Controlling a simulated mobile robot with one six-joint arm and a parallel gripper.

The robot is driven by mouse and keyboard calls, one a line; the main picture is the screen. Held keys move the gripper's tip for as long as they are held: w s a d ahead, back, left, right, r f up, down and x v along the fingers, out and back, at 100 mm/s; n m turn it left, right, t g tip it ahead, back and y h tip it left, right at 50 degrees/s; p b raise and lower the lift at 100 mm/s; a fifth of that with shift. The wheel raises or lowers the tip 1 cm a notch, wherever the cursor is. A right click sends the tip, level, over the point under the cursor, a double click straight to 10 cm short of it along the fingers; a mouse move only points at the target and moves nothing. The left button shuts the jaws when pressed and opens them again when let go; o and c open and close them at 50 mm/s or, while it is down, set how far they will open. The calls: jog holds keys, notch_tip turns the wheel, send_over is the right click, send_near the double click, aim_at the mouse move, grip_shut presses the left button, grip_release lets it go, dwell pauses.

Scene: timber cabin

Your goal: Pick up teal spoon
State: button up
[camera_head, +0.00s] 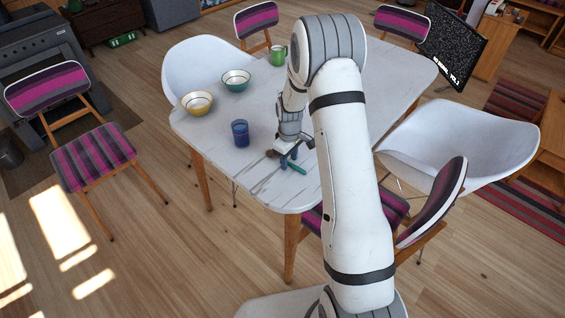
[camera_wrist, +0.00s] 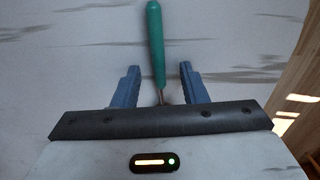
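The teal spoon (camera_head: 296,168) lies on the white marbled table (camera_head: 262,185) near its front corner. In the wrist view its teal handle (camera_wrist: 155,45) points away from my gripper, and its thin metal neck runs down between the fingers. The spoon's bowl is hidden behind the gripper body. My gripper (camera_wrist: 158,82) is open, with one blue finger on each side of the neck and a gap on both sides. In the head view my gripper (camera_head: 287,160) is low over the table at the spoon.
A blue cup (camera_head: 240,133) stands just left of my gripper. A yellow bowl (camera_head: 198,103), a teal bowl (camera_head: 236,81) and a green mug (camera_head: 278,55) stand farther back. A small brown item (camera_head: 272,153) lies beside the gripper. Chairs surround the table.

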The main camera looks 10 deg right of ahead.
jog(key=shift+f, duration=0.25)
jog(key=shift+c, duration=0.5)
grip_shut()
